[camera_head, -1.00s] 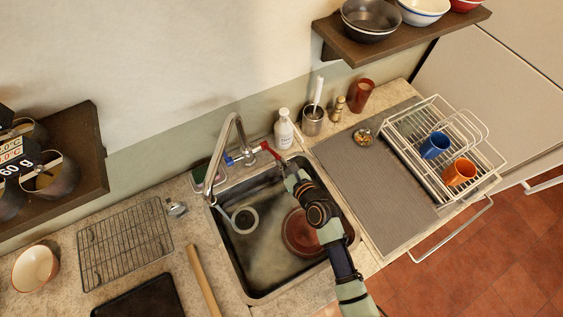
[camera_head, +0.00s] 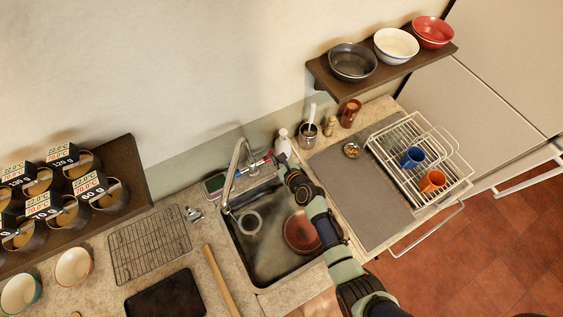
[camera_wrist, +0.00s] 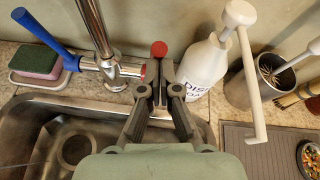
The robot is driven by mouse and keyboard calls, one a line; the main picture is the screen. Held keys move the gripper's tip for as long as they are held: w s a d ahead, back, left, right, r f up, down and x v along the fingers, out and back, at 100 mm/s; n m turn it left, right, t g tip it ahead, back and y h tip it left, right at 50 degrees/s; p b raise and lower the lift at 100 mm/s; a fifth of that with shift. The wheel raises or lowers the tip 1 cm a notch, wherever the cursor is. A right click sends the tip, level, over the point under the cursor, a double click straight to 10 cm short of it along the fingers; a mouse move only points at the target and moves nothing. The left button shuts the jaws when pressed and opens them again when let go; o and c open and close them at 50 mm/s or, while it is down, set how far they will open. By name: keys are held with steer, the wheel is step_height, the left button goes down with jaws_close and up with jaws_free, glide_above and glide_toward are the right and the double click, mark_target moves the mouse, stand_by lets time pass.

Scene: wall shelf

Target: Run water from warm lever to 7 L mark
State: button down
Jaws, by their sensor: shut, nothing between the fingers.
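The curved metal tap (camera_head: 238,160) stands at the sink's back edge; it also shows in the wrist view (camera_wrist: 100,38). Its blue lever (camera_wrist: 45,40) points up and left. The red lever (camera_head: 268,157) is on the tap's right side; in the wrist view its red knob (camera_wrist: 159,49) shows just beyond my fingertips. My gripper (camera_wrist: 157,72) is shut and empty, close to the red lever and partly hiding it; I cannot tell whether it touches. No litre mark or water stream is discernible.
A white pump bottle (camera_wrist: 203,65) stands just right of my fingers, with a utensil holder (camera_wrist: 250,88) beyond. A sponge dish (camera_wrist: 38,65) lies left of the tap. A dish rack (camera_head: 420,155) with cups is at the right. Shelves hang at both sides.

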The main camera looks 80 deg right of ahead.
steer(key=shift+w+d+r+p, duration=0.6)
steer(key=shift+w+d, duration=0.15)
steer(key=shift+d, duration=0.15)
steer(key=s+a+r+p, duration=0.5)
steer(key=s+r, duration=0.1)
steer(key=r, duration=0.2)
steer(key=shift+r+p, duration=0.3)
steer(key=shift+p, duration=0.1)
stand_by(0.7)
